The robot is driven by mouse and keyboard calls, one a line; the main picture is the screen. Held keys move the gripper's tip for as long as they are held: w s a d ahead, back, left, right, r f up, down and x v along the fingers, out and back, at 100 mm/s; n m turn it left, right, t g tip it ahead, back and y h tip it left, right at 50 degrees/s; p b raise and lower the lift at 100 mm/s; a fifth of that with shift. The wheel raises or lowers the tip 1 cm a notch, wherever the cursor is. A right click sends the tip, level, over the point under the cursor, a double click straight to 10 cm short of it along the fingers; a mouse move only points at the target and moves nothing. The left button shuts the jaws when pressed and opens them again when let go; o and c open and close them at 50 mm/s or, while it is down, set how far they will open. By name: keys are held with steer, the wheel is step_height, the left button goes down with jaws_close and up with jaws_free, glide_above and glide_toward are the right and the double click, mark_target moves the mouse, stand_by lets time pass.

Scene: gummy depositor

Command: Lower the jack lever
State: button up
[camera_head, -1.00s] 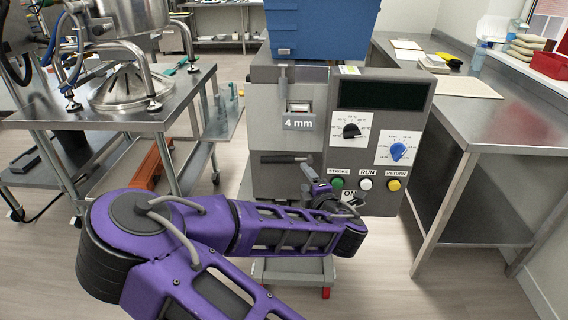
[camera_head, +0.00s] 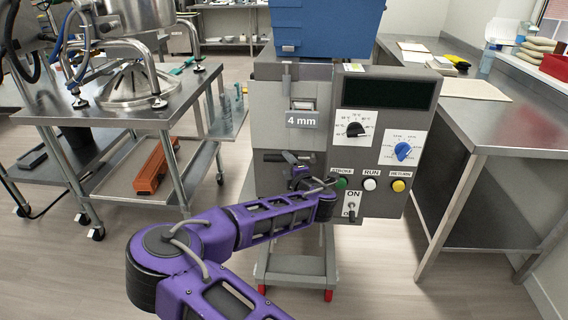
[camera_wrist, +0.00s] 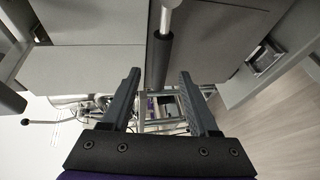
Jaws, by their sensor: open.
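The lever, a metal rod with a black grip (camera_wrist: 160,55), runs down from the top of the wrist view. Its lower end lies between the fingertips of my gripper (camera_wrist: 158,77), with a gap visible on either side. A black handle (camera_head: 272,157) on the front of the grey depositor (camera_head: 270,105) looks like the same lever in the head view. There my gripper (camera_head: 298,172) is close below and right of it. My gripper is open and holds nothing. My wrist partly covers the machine front behind it.
The control panel right of my gripper has green (camera_head: 341,183), white (camera_head: 370,184) and yellow (camera_head: 398,186) buttons and an ON switch (camera_head: 350,208). A steel cart (camera_head: 120,118) stands left and a steel bench (camera_head: 500,130) right. Floor is clear between machine and bench.

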mark_target(283, 160)
steer(key=shift+x, duration=1.8)
jaws_close()
steer(key=shift+f, duration=0.1)
